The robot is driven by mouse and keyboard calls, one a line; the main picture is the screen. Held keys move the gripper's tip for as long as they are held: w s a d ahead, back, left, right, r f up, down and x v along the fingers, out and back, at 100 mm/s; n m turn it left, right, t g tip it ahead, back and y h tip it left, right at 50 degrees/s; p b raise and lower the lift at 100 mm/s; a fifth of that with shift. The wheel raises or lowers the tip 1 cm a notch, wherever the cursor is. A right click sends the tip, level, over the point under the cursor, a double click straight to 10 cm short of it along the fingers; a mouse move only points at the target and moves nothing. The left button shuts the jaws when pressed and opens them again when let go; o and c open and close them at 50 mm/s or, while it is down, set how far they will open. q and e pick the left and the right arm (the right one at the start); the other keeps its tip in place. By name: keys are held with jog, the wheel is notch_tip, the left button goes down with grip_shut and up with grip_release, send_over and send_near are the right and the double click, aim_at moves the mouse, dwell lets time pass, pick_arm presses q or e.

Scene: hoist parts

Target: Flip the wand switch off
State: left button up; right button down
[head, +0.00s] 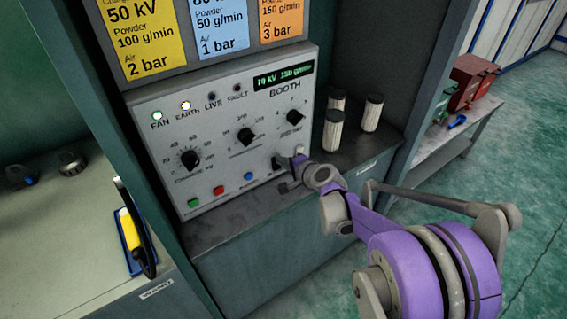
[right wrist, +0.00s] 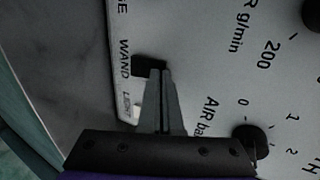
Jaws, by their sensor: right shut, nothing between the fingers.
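The wand switch (right wrist: 147,66) is a small black rocker beside the WAND label on the grey booth panel (head: 225,110). My right gripper (right wrist: 157,74) is shut and empty, with its fingertips right at the lower edge of this switch in the right wrist view; I cannot tell whether they touch. In the head view the right gripper (head: 284,176) is at the lower right of the panel and partly covers the switch area. The switch's position is not clear. My left gripper is not in view.
A pale switch (right wrist: 137,110) by the LIGHT label is close beside the fingers. A black air knob (right wrist: 250,142) is to the right. White ribbed cylinders (head: 333,130) stand on the shelf right of the panel. A wand with a yellow part (head: 130,228) is at the left.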

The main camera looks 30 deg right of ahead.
jog(key=shift+r+p, duration=0.6)
jog(key=shift+r, duration=0.25)
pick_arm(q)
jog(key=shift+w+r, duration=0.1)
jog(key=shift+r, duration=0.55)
pick_arm(e)
jog(key=shift+s, duration=0.15)
